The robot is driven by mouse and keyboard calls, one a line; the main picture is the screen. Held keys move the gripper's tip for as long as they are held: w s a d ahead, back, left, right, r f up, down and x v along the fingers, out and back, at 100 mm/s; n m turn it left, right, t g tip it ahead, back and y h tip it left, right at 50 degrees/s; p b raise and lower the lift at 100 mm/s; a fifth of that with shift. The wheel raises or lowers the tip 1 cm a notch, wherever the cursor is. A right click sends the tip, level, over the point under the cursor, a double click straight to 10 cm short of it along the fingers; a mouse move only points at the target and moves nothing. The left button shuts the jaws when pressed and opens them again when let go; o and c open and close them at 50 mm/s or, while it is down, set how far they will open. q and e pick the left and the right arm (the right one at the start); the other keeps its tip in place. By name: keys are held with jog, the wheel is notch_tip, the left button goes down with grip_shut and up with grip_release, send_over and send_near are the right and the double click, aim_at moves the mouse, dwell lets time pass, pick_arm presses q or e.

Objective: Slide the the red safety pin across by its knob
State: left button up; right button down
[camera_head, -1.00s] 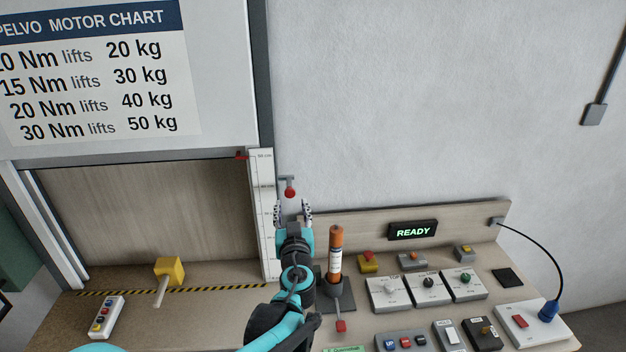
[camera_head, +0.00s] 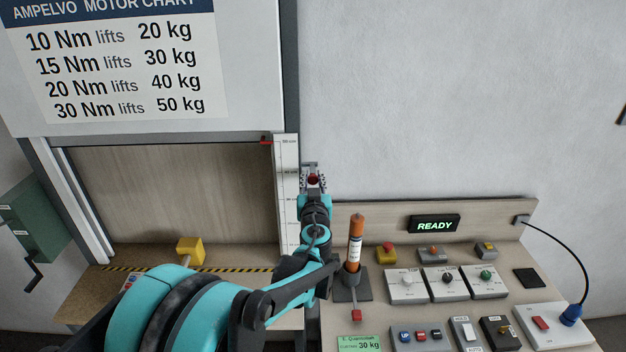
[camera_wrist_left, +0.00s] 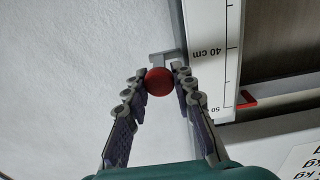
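The red safety pin's round knob (camera_head: 313,180) is at the upper end of my left arm, in front of the white wall beside the upright scale. In the left wrist view the red knob (camera_wrist_left: 159,82) sits between the fingertips, with a grey bracket (camera_wrist_left: 168,57) behind it. My left gripper (camera_head: 314,182) has one finger on each side of the knob. In the left wrist view both fingertips (camera_wrist_left: 160,78) appear to touch its sides. The pin's shaft is mostly hidden behind the knob. My right gripper is not in view.
The white scale (camera_head: 286,195) with a red marker stands close left of the gripper. Below right, an orange cylinder (camera_head: 356,240) stands upright in a dark holder. Several switch boxes (camera_head: 445,283) and a lit READY sign (camera_head: 434,224) are on the bench. The wall to the right is bare.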

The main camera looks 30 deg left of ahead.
pick_arm(q)
grip_shut()
jog(key=shift+s+a, duration=0.6)
jog(key=shift+a, duration=0.35)
jog(key=shift+s+a, duration=0.55)
jog(key=shift+a, duration=0.4)
jog(key=shift+o, duration=2.3)
grip_release()
jog(key=o, duration=0.3)
jog(key=shift+s+a, duration=0.1)
jog(key=shift+o, duration=0.2)
